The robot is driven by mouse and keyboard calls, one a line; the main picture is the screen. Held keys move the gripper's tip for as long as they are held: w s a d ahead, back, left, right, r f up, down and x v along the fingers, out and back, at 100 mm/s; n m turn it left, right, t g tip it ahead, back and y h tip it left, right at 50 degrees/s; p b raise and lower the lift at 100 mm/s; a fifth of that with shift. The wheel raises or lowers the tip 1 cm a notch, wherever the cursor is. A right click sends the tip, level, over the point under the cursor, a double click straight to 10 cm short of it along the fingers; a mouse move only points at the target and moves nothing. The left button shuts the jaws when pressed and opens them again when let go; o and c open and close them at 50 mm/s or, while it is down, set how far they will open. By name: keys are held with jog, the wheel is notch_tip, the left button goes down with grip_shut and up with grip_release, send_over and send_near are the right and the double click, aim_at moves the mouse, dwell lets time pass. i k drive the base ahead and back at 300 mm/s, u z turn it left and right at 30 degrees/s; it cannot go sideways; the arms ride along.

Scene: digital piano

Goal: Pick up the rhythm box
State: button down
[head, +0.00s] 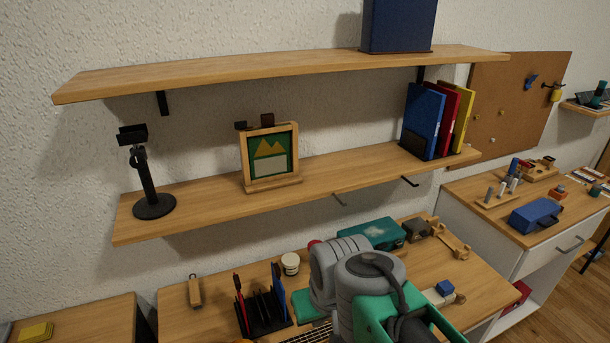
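I cannot tell which thing is the rhythm box. Box-like things in the head view are a teal case (370,233) at the back of the wooden desk, a small dark box (418,230) to its right, and a blue box (535,216) on the white cabinet at the right. My grey and green arm rises over the front of the desk at the bottom centre and hides part of the desk top. My gripper's fingers do not show.
The desk (480,285) also holds a black rack (264,312), a white cup (290,264) and a wooden tool (195,291). Above it are a lower shelf (330,178) with a black stand (153,190), a framed picture (269,158) and binders (424,120), and an upper shelf (270,68).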

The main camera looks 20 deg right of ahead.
aim_at(431, 295)
jog(key=u, duration=1.75)
jog(key=k, duration=1.6)
jog(key=z, duration=1.1)
jog(key=i, duration=0.5)
jog(key=u, duration=0.1)
